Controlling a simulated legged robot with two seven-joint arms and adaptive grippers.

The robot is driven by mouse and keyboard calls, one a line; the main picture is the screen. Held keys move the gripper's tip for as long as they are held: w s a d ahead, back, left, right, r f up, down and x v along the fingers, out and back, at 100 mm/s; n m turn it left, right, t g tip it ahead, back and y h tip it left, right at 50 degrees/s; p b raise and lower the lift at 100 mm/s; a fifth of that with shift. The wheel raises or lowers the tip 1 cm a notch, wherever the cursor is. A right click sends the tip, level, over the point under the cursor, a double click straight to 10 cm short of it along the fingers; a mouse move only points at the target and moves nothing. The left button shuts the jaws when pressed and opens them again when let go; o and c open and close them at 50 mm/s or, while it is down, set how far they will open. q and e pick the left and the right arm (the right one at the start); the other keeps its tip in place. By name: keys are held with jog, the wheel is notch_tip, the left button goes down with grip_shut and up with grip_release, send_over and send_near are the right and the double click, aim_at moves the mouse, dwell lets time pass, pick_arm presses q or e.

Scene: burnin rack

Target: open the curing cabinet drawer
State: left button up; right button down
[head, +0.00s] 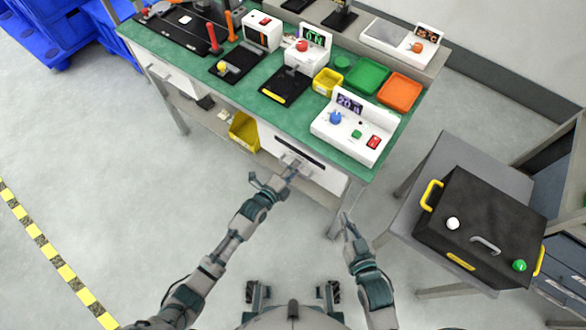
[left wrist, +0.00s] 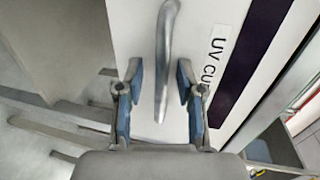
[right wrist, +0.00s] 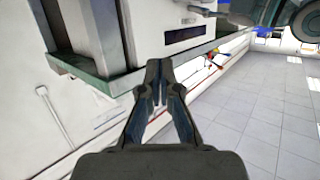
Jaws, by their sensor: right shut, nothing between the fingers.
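The curing cabinet drawer (head: 325,179) is a white front with a dark strip, under the right part of the green bench. In the left wrist view its white front (left wrist: 134,28) carries a label starting "UV CU" (left wrist: 216,55) and a grey bar handle (left wrist: 163,62). My left gripper (head: 286,172) is at the drawer front; its fingers (left wrist: 160,88) are open on either side of the handle, with gaps visible. My right gripper (head: 348,222) is shut and empty, below the bench's right corner; its closed fingertips show in the right wrist view (right wrist: 159,72).
The green bench top (head: 240,95) holds several devices and trays. A yellow bin (head: 244,132) sits below it, left of the drawer. A black box with yellow handles (head: 480,225) stands on a grey table at right. The floor at left (head: 100,150) is clear.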

pick_arm(q)
grip_shut()
